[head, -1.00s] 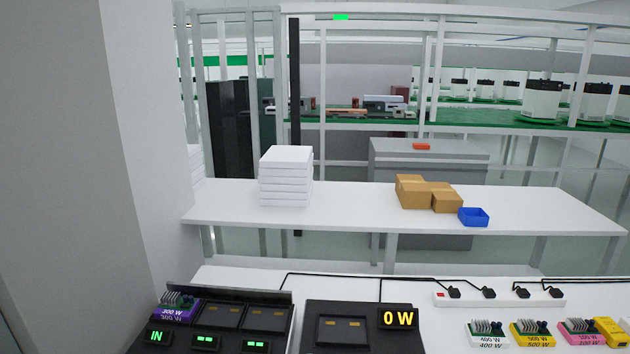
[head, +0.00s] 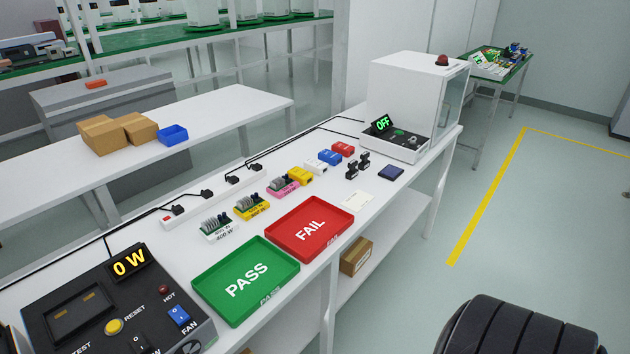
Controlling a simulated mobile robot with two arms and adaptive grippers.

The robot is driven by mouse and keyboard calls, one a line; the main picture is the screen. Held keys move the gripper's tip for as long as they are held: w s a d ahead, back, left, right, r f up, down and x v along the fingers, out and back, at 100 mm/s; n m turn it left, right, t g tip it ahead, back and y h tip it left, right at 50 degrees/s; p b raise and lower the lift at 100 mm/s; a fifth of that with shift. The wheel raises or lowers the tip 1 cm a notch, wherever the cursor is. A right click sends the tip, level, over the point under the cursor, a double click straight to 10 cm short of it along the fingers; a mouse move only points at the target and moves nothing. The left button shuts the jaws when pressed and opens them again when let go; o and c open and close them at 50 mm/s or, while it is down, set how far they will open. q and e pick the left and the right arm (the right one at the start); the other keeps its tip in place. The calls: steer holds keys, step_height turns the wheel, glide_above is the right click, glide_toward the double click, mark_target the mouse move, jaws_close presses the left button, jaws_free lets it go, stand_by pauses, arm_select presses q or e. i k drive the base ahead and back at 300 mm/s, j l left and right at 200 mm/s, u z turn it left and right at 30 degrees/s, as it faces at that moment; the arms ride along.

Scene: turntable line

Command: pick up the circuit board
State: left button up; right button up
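Several small modules with green circuit boards and grey fins stand on the white workbench in the head view. One has a white 400 W base (head: 217,228), one a yellow base (head: 252,208), and one a pink base (head: 284,187). I cannot tell which one the task's circuit board is. On the far green table at the upper right lies a board-like item (head: 492,68), too small to make out. Neither gripper is in view. A dark rounded part at the lower right looks like my own arm.
A green PASS tray (head: 204,288) and red FAIL tray (head: 283,233) lie at the bench front. A black test station (head: 65,330) reading 0 W is at lower left. A white machine (head: 405,85) reading OFF stands at the far end. The floor to the right is mostly clear.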

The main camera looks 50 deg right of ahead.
mark_target(281, 187)
steer(key=z, duration=1.25)
steer(key=u, duration=2.2)
steer(key=z, duration=2.2)
steer(key=l, duration=0.5)
steer(key=i+l+z, duration=0.1)
steer(key=l, duration=0.35)
